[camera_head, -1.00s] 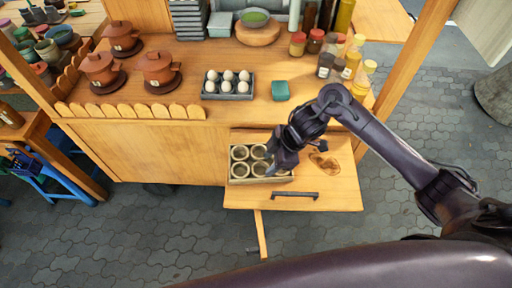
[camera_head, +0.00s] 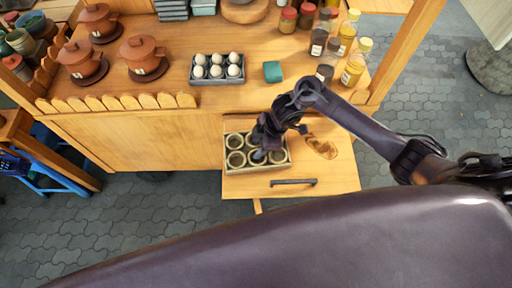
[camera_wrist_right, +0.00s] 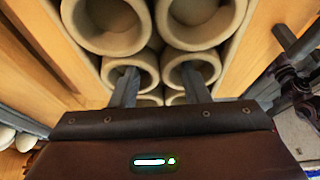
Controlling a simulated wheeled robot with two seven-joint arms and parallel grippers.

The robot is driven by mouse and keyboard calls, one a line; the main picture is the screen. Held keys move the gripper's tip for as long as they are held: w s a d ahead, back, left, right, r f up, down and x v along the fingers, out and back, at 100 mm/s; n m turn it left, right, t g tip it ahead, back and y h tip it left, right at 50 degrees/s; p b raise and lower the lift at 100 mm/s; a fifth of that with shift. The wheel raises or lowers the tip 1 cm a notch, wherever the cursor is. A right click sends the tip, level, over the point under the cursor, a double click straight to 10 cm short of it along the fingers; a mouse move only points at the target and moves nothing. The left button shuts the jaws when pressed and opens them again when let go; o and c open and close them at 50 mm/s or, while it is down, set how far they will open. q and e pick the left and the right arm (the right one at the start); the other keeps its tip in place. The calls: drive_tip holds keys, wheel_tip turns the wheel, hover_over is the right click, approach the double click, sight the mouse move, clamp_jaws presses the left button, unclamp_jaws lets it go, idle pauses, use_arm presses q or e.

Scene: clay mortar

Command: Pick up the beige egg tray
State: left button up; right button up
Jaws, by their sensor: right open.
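The beige egg tray (camera_head: 236,160) has several round cups and sits on the wooden pull-out surface at the counter's front. In the right wrist view its thick-walled cups (camera_wrist_right: 200,43) look empty. My right gripper (camera_head: 261,155) is over the right half of the tray, fingers pointing down and hiding part of it. In the wrist view the fingers of the right gripper (camera_wrist_right: 162,82) are spread apart at the nearer cups, with nothing held between them. I cannot tell whether they touch the cups. My left gripper is not in view.
On the counter stand a grey carton of white eggs (camera_head: 217,80), a teal block (camera_head: 272,71), brown pots (camera_head: 142,55) and several jars (camera_head: 355,62).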

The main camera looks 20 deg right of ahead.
clamp_jaws()
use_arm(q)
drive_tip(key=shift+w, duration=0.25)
